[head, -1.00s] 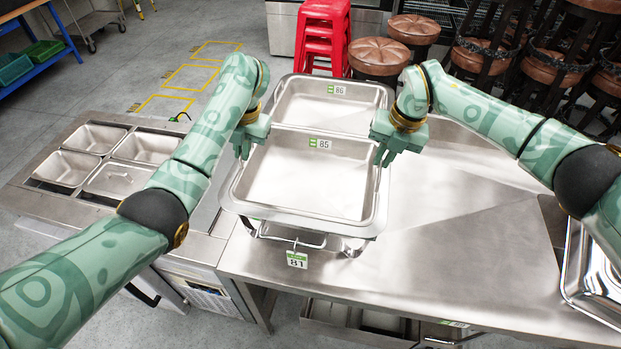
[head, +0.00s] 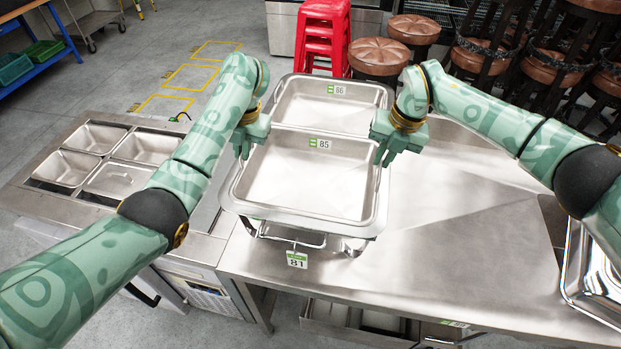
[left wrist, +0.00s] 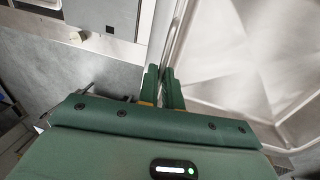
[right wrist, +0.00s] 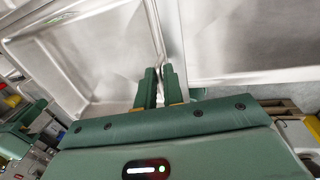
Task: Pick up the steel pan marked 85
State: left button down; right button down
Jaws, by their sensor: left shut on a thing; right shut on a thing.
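The steel pan marked 85 (head: 305,190) is a rectangular empty pan in the front half of a chafing frame on the steel table. Its green and white label is on the inner far wall. My left gripper (head: 243,152) is shut on the pan's left rim; the left wrist view shows the fingers (left wrist: 163,82) closed over that rim. My right gripper (head: 384,158) is shut on its right rim; the right wrist view shows those fingers (right wrist: 158,80) on the rim. The pan looks level. Whether it is clear of the frame beneath, I cannot tell.
A pan marked 86 (head: 320,108) sits directly behind. A tag marked 81 (head: 297,260) hangs at the front. A counter with steel inserts (head: 60,205) stands left. Shiny steel trays (head: 592,270) lie at the right edge. The steel tabletop (head: 460,220) right of the pan is bare.

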pick_arm(q)
jog(key=shift+r, duration=0.1)
pick_arm(e)
jog(key=shift+r, duration=0.1)
dwell(0.5)
